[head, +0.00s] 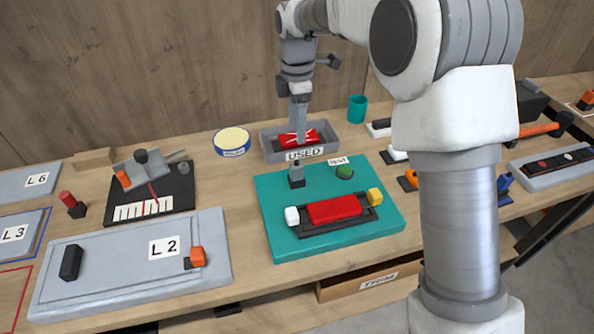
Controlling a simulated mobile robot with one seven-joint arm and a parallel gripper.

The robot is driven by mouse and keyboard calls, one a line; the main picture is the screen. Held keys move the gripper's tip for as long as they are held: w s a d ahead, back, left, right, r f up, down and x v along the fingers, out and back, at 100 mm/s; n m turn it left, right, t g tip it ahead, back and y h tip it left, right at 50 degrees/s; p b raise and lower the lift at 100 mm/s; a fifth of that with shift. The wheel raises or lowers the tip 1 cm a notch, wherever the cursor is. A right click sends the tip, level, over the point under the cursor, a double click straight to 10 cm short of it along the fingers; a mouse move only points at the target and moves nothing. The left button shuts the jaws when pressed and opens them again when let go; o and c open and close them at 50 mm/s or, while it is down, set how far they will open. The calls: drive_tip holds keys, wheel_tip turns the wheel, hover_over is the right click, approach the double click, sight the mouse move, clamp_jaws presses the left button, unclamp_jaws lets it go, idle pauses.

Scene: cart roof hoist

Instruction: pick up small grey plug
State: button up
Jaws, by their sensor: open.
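Another small grey piece (184,168) sits on the black plate at the left, so I cannot be sure which is the plug. My gripper (300,138) points down, above or in front of the grey USED tray (266,150), beyond the teal board. It is open and seen edge-on, with nothing visibly held. It is apart from both grey pieces.
The tray holds a red item with white marks (314,137). The L2 panel (120,270) lies left. My arm hides part of the right side.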

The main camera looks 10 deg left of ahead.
sight(297, 164)
wheel_tip(297, 164, down, 15)
drive_tip(key=shift+r, duration=0.1)
idle(0.4)
drive_tip(key=shift+c, duration=0.2)
clamp_jaws()
idle(1.2)
